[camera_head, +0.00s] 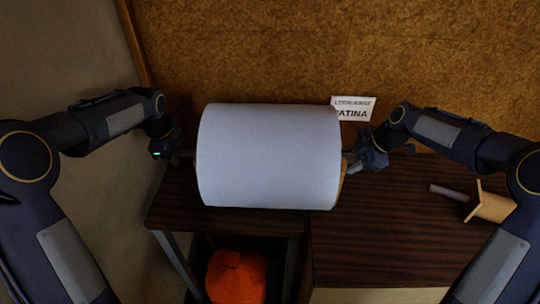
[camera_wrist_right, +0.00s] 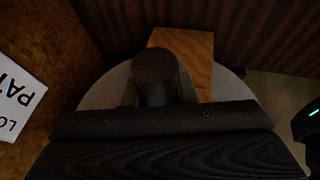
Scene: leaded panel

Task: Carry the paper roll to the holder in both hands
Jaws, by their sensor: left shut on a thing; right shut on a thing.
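The paper roll (camera_head: 268,155) is a large white cylinder, lying level across the middle of the head view. My left gripper (camera_head: 180,154) is shut on the bar at its left end. My right gripper (camera_head: 352,159) is shut on the bar at its right end. In the right wrist view the dark round bar end (camera_wrist_right: 154,68) stands before the roll's pale end face (camera_wrist_right: 105,88). A wooden piece (camera_wrist_right: 200,45), likely part of the holder, shows beside the bar; wood edges also show at the roll's ends in the head view. I cannot tell whether the bar rests on it.
A dark wooden bench (camera_head: 385,240) lies below and to the right. A wooden piece with a rod (camera_head: 490,204) lies at its right. An orange object (camera_head: 236,277) is under the left part. A PATINA label (camera_head: 353,108) is on the cork-like wall (camera_head: 330,50) behind.

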